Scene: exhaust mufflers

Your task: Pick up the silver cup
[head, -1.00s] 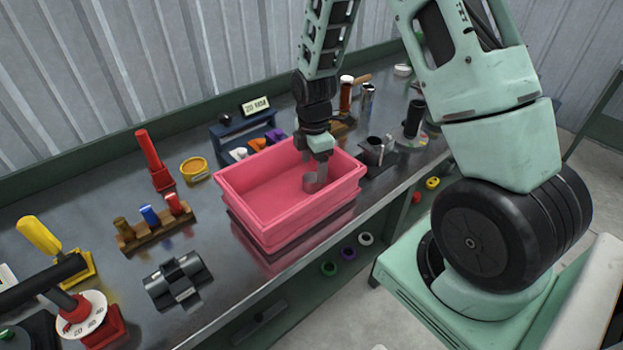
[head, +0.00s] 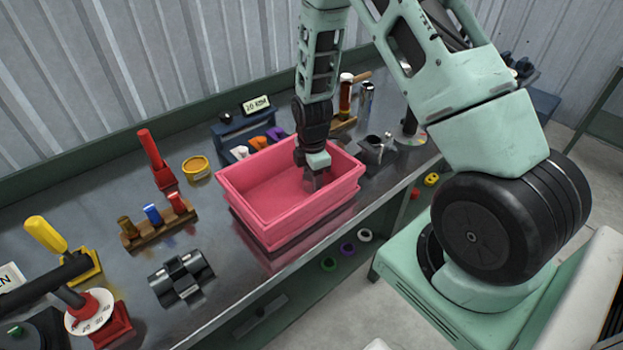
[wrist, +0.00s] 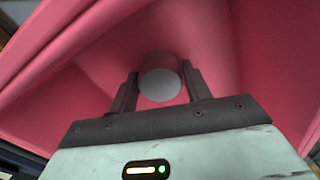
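The silver cup (wrist: 160,82) is inside the pink bin (head: 257,218), near its right end. In the wrist view its round grey end faces me. My gripper (wrist: 161,80) reaches down into the bin, with one dark finger on each side of the cup. The fingers are apart, and a narrow gap shows at the right finger. Contact at the left finger is unclear. In the head view my gripper (head: 314,178) is low in the bin and mostly hides the cup.
The bin's walls stand close around my gripper. A wooden peg holder (head: 158,226) and a black-and-silver part (head: 181,277) lie to the left.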

